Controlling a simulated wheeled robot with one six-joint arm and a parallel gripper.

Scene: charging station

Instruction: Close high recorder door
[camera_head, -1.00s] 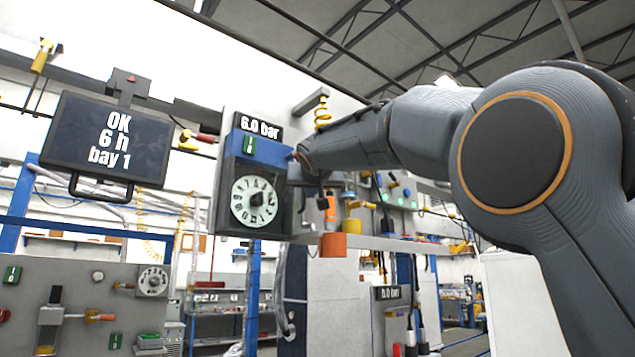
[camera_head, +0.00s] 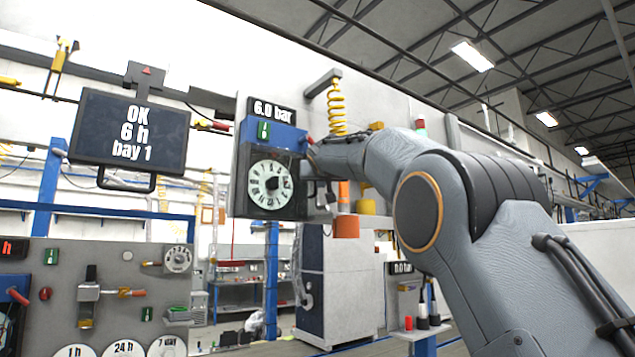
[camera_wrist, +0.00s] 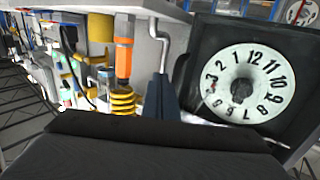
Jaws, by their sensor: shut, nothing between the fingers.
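The high recorder (camera_head: 271,185) hangs at the centre left of the head view, a dark box with a white clock-like dial under a blue top. In the wrist view its dial (camera_wrist: 248,84) sits rotated at the upper right inside a dark square frame (camera_wrist: 203,42). A narrow blue-grey edge stands beside the frame; whether it is the door is unclear, and so is the door's angle. My gripper (camera_wrist: 160,145) is shut and empty, a dark mass across the bottom of the wrist view. In the head view it is close to the recorder's right side, mostly hidden by my arm.
A yellow coiled hose (camera_head: 337,108) hangs above right of the recorder. A monitor (camera_head: 130,133) hangs at the left. A grey panel (camera_head: 60,290) with a lower dial (camera_head: 177,259) stands below left.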

